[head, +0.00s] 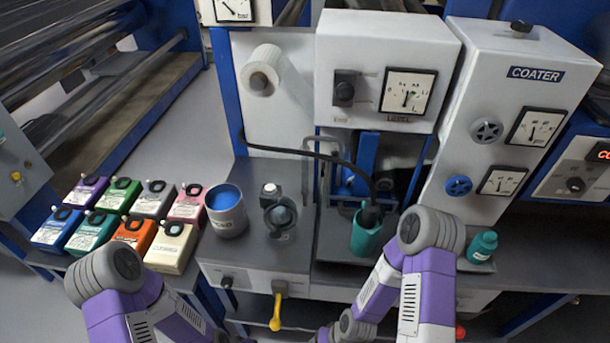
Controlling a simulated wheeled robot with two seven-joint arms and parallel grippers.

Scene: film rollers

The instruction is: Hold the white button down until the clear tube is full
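I cannot make out a white button or a clear tube for certain. A small glassy vessel (281,212) sits in a dark holder on the grey bench, beside a bottle with a pale cap (270,190); whether it is the tube, I cannot tell. A teal cup (366,236) stands to the right with a dark hose end in it. My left arm enters at the lower left and my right arm at the lower right. Both run down past the bottom edge, and neither gripper's fingers show. My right arm hides part of the bench front.
A tub of blue fluid (228,211) and several coloured boxes (172,247) stand on the left. A yellow lever (276,308) hangs at the bench front. The coater cabinet (508,110) with dials rises at the right. A teal bottle (482,246) stands by my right arm.

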